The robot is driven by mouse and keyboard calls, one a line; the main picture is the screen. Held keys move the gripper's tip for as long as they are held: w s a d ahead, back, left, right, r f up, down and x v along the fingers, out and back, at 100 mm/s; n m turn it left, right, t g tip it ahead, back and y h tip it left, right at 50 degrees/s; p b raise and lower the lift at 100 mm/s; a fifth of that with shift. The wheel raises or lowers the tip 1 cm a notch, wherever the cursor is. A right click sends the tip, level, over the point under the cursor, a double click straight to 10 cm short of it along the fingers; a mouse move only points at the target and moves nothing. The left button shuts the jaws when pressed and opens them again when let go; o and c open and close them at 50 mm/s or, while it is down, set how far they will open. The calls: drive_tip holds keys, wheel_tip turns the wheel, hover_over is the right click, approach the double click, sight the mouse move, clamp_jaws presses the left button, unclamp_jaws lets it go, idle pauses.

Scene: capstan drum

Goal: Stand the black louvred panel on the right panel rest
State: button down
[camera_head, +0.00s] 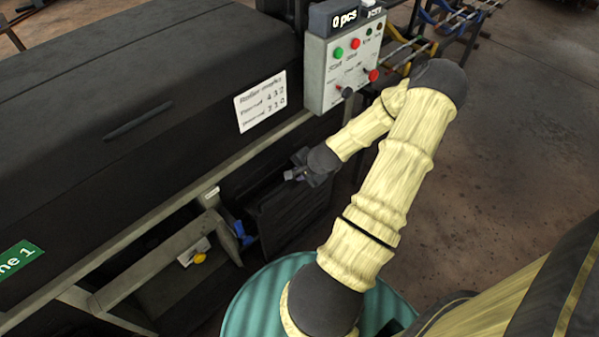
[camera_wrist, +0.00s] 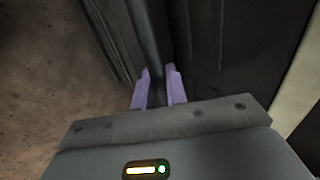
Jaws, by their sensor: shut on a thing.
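The black louvred panel (camera_head: 292,212) is upright below the frame rail of the dark machine, in the head view. My gripper (camera_head: 293,173) is at its upper edge. In the wrist view the two pale violet fingers of my gripper (camera_wrist: 159,75) are closed on either side of a dark upright edge of the panel (camera_wrist: 152,38). A small blue part (camera_head: 241,232) shows at the panel's left side; I cannot tell whether it belongs to a panel rest. The panel's lower edge is partly hidden, so I cannot tell what it touches.
A teal drum (camera_head: 262,295) stands in front, close under my arm. The dark machine housing (camera_head: 130,100) fills the left. A control box (camera_head: 343,65) hangs above right of the panel. A yellow knob (camera_head: 200,258) sits low at left. Open floor (camera_head: 500,130) lies right.

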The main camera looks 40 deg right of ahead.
drive_tip(key=shift+f, duration=0.15)
drive_tip(key=c, duration=1.3)
unclamp_jaws()
drive_tip(key=shift+a, duration=0.1)
drive_tip(key=shift+s+f, duration=0.1)
drive_tip(key=shift+s, duration=0.1)
drive_tip(key=p+v, duration=0.6)
drive_tip(key=v, duration=1.1)
drive_tip(key=shift+r, duration=0.3)
